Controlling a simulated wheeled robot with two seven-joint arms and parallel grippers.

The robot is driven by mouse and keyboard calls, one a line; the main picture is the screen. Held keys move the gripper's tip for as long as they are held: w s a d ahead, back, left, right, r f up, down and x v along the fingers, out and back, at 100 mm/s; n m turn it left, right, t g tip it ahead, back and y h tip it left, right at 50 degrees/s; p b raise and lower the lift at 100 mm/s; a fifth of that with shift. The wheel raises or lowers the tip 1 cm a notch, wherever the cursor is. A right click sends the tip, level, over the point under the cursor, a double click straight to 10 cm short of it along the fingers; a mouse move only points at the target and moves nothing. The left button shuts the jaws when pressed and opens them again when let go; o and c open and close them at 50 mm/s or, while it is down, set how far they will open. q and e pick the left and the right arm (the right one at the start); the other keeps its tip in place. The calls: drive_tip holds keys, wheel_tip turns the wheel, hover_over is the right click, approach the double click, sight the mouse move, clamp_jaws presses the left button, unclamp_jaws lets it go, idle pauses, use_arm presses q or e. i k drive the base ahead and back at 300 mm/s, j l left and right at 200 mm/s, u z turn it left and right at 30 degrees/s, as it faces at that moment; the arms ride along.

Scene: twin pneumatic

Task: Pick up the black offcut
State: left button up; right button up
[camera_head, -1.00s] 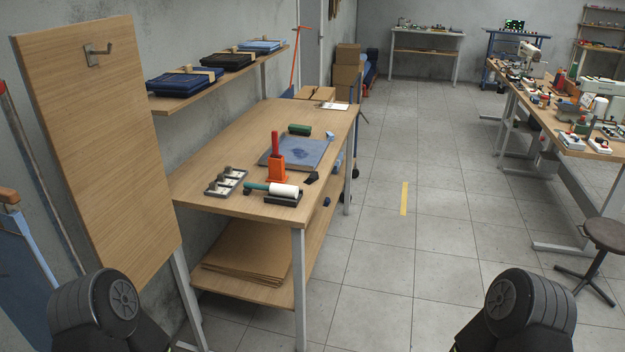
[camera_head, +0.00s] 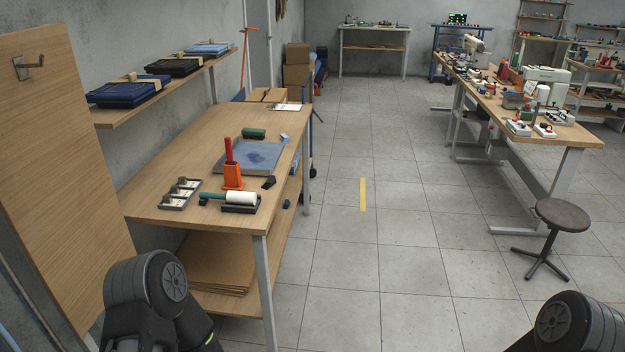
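A small dark piece (camera_head: 268,182), which looks like the black offcut, lies on the wooden workbench (camera_head: 150,200) near its right edge. It is just right of the orange holder (camera_head: 232,176) and close to the corner of the blue-grey pad (camera_head: 270,150). Another small dark piece (camera_head: 286,204) shows lower down, beyond the bench's edge; I cannot tell what it is. Only rounded black parts of my two arms show at the bottom of the view. Neither gripper is in view.
A lint roller (camera_head: 240,198) on a black tray and a grey clip rack (camera_head: 180,193) stand at the bench's front. A shelf (camera_head: 190,80) holds folded cloths above. A stool (camera_head: 562,215) and a sewing table stand right. The central floor is clear.

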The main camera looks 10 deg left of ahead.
sight(271, 181)
drive_tip(key=i+j+z, duration=0.9)
drive_tip(key=i+j, duration=0.25)
drive_tip(key=j, duration=0.2)
drive_tip(key=i+j, duration=0.55)
drive_tip(key=j, duration=0.3)
